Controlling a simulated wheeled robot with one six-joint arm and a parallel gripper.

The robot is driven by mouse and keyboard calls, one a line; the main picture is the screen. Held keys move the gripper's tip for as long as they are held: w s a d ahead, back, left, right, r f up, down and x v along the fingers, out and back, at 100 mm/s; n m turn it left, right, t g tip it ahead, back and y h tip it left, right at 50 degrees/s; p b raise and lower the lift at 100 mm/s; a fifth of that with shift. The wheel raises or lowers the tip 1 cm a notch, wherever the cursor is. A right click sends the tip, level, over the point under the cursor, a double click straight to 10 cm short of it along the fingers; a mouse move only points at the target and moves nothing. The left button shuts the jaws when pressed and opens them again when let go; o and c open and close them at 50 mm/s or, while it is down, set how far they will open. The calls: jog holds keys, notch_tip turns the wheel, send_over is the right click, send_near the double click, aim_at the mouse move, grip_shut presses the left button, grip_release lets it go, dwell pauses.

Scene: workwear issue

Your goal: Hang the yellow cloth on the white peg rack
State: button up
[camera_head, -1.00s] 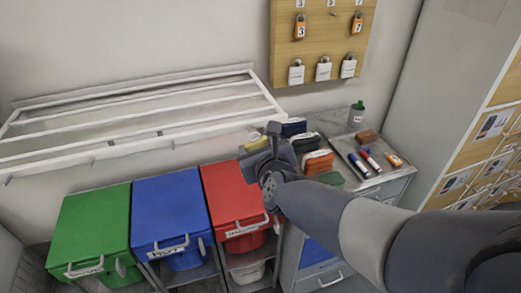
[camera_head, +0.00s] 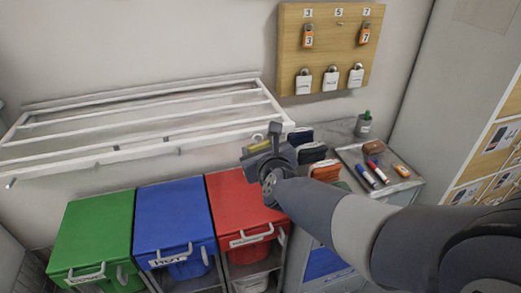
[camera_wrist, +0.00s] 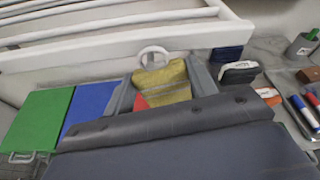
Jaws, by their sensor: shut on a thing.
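The yellow cloth (camera_wrist: 168,88) hangs between the fingers of my gripper (camera_wrist: 160,84) in the wrist view, with a white ring (camera_wrist: 154,52) at its top. My gripper is shut on it.
Green (camera_head: 95,232), blue (camera_head: 173,215) and red (camera_head: 240,200) lidded bins stand below the rack. A wooden padlock board (camera_head: 330,45) hangs above.

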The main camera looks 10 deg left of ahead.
dwell(0.3)
jog(key=o, duration=1)
jog(key=shift+c, duration=0.2)
jog(key=p+v, duration=0.1)
jog(key=v, duration=0.9)
jog(key=shift+s+d+p, duration=0.15)
jog(key=shift+s+p, duration=0.15)
jog(key=shift+s, duration=0.1)
